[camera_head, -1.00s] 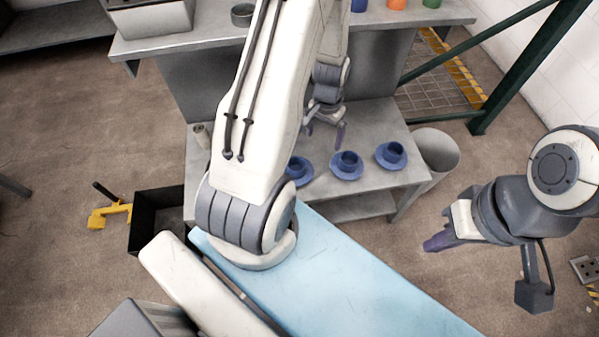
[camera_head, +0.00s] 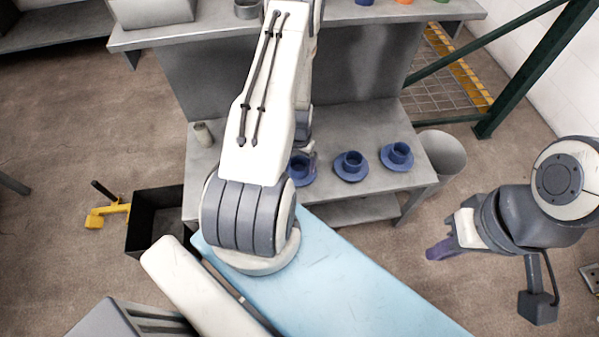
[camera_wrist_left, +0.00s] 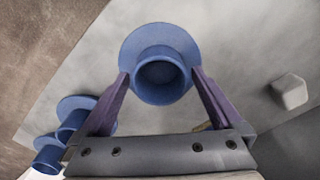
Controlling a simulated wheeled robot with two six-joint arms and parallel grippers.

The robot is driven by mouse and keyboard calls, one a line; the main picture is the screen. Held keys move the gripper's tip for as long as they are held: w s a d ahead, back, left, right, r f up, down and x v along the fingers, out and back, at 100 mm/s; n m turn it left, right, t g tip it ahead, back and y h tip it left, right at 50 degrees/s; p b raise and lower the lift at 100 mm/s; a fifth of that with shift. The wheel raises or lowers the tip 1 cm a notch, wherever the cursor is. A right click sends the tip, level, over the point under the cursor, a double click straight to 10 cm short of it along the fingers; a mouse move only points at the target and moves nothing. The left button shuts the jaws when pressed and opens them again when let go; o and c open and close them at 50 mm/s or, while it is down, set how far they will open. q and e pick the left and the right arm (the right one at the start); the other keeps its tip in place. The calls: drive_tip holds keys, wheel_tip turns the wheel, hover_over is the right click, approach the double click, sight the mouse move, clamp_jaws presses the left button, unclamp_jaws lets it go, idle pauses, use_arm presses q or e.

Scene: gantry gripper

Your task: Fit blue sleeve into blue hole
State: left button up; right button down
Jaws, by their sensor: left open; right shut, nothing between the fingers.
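Three blue flanged sleeves stand in a row on the low grey bench: a left one (camera_head: 297,180), a middle one (camera_head: 350,166) and a right one (camera_head: 397,156). My left gripper (camera_head: 309,152) is mostly hidden behind its arm in the head view, above the left sleeve. In the left wrist view my left gripper (camera_wrist_left: 160,80) is open, its purple fingers on either side of an upright blue sleeve (camera_wrist_left: 143,42). Whether they touch it is unclear. My right gripper (camera_head: 438,252) is shut and empty, off to the right. I cannot make out a blue hole.
A higher grey shelf (camera_head: 370,30) behind the bench (camera_head: 345,120) carries a blue piece (camera_head: 365,2), an orange piece and a green piece, cut off by the frame. A grey bin (camera_head: 443,150) stands right of the bench.

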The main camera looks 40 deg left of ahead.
use_arm(q)
drive_tip(key=shift+f, duration=0.75)
drive_tip(key=c, duration=1.5)
drive_tip(key=shift+r, duration=0.15)
